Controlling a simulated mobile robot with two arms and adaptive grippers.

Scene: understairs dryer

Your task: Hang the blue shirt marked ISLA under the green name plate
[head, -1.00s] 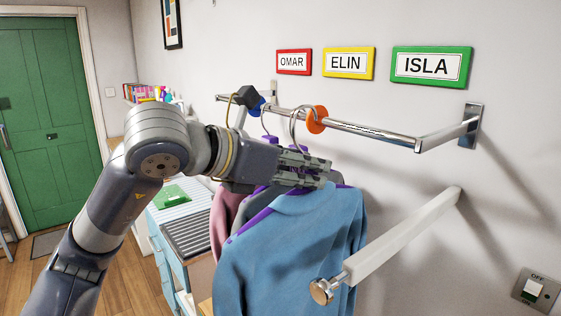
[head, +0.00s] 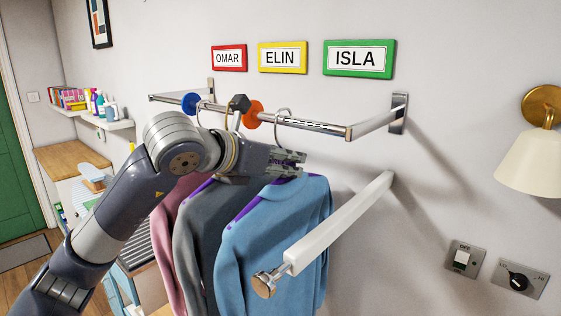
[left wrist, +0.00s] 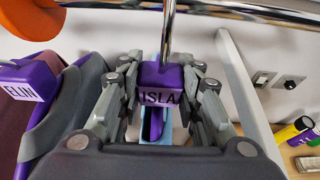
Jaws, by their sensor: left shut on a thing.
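The blue shirt (head: 285,230) hangs from a purple hanger whose neck (left wrist: 160,78) carries an ISLA label in the left wrist view. My left gripper (head: 290,162) is shut on this hanger neck. Its metal hook (head: 283,113) is at the rail (head: 318,127), right of the orange disc (head: 253,114); I cannot tell whether it rests on it. The green ISLA name plate (head: 359,59) is on the wall above the rail's right part, up and right of the hook. My right gripper is not in view.
A grey shirt (head: 197,235) and a pink one (head: 165,235) hang at left; a purple ELIN hanger (left wrist: 22,92) shows close by. A white bar (head: 340,222) juts out from the wall in front of the blue shirt. The rail right of the hook is clear.

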